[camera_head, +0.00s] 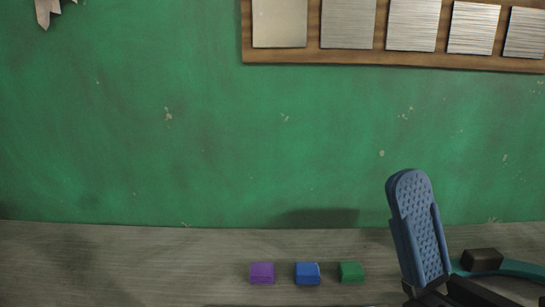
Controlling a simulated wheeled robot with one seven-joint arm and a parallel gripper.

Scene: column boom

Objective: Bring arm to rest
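My gripper (416,215) shows at the lower right, with blue, dimpled finger surfaces pointing up. The fingers overlap from this side, so the gap between them is hidden. No object shows at its tips. It stands in front of the green wall, to the right of three small blocks. A dark part of my arm runs out of the picture at the bottom right.
A purple block (262,273), a blue block (307,273) and a green block (351,272) sit in a row on the grey wooden surface (150,265). A dark and teal object (492,262) shows right of my gripper. A wooden board (300,56) with metal plates hangs on the green wall (200,140).

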